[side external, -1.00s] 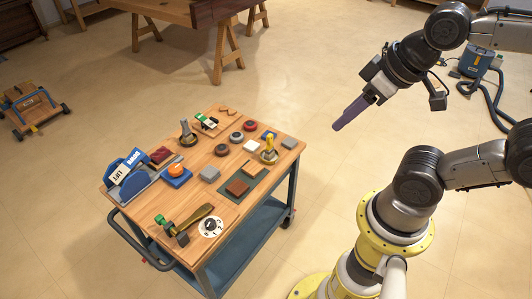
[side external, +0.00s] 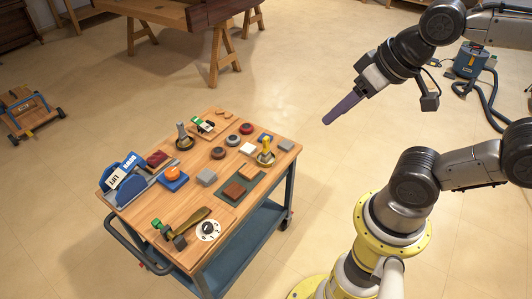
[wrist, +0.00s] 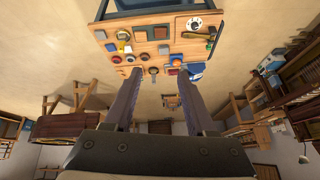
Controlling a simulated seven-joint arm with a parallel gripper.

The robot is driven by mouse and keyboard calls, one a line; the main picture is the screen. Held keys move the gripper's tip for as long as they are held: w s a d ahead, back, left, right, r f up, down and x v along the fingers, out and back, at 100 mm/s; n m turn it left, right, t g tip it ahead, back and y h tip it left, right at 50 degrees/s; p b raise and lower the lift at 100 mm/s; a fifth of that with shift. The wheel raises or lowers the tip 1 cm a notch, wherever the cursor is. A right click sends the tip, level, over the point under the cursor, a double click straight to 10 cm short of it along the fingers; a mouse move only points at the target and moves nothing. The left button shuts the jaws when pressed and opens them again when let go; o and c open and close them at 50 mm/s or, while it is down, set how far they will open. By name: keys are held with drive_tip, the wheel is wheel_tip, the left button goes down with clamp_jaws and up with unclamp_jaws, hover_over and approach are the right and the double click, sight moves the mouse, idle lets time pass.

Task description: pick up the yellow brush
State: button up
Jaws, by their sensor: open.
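The yellow brush (side external: 265,146) stands upright near the right edge of the wooden cart top (side external: 226,205), with its foot in a round holder.
Near the brush lie a white block (side external: 247,148), grey blocks and dark round pieces. A grey upright tool (side external: 183,133), an orange knob on a blue base (side external: 173,176), a hammer (side external: 183,229) and a white dial (side external: 207,230) also crowd the cart.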

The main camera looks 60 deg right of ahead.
drive_tip(key=w+r+m, duration=0.4)
drive_tip(key=w+r, duration=0.1)
drive_tip(key=w, duration=0.2)
drive_tip(key=m+g, duration=0.6)
drive_tip(key=m, duration=0.6)
hover_over(266, 145)
drive_tip(key=w+d, duration=0.1)
wheel_tip(266, 145, down, 32)
wheel_tip(266, 145, down, 7)
drive_tip(key=shift+r, duration=0.1)
drive_tip(key=shift+d+f, duration=0.15)
drive_tip(key=shift+f, duration=2.85)
